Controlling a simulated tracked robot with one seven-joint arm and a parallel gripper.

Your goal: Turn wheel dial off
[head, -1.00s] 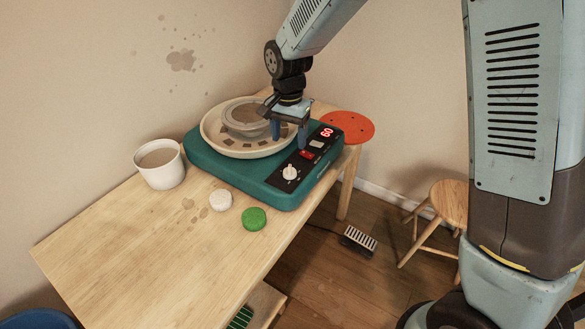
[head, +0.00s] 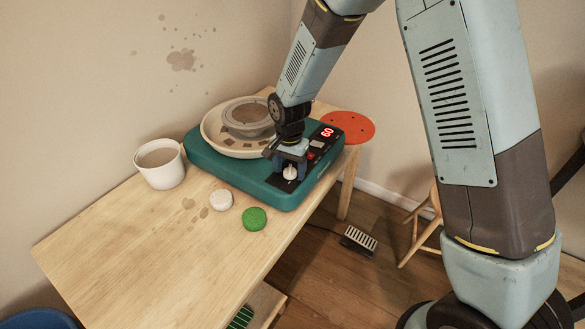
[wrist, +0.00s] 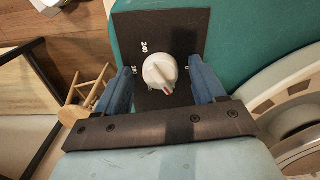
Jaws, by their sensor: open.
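The pottery wheel (head: 232,180) is a teal box on the wooden table, with a black control panel on its right side. The white dial (head: 290,173) sits at the panel's near end. In the wrist view the dial (wrist: 160,71) is a white knob with a red pointer mark, and "240" is printed beside it. My gripper (head: 289,171) is open over the panel. In the wrist view its blue fingers (wrist: 159,82) stand on either side of the dial, with gaps on both sides. The red display (head: 327,132) reads 60.
A round clay piece (head: 247,117) sits on the wheel's pan. A white cup (head: 159,164), a white disc (head: 221,199) and a green disc (head: 254,219) are on the table. An orange-red disc (head: 348,126) is at the back. The table's near left is clear.

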